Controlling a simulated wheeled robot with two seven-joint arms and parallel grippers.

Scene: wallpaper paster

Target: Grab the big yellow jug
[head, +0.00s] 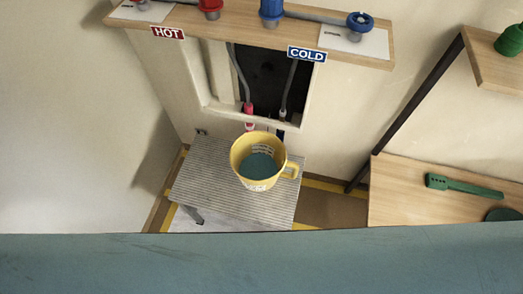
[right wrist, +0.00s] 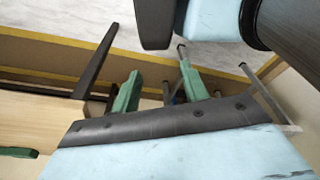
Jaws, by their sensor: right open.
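The big yellow jug (head: 240,163) stands upright on a grey striped stool (head: 205,180) in the head view. Its handle (head: 291,170) points right. A dark teal patch shows inside; I cannot tell whether it is liquid. My right gripper (right wrist: 158,64) shows in the right wrist view, with green fingers apart and nothing between them. The jug is not in that view, and the right gripper is not in the head view. My left gripper is in neither view.
A wooden shelf (head: 230,22) with HOT (head: 167,32) and COLD (head: 307,54) signs overhangs behind the stool. Hoses hang near the jug's back. A wooden table (head: 400,200) at the right holds a green tool (head: 463,187). A dark brace (head: 408,108) rises beside it.

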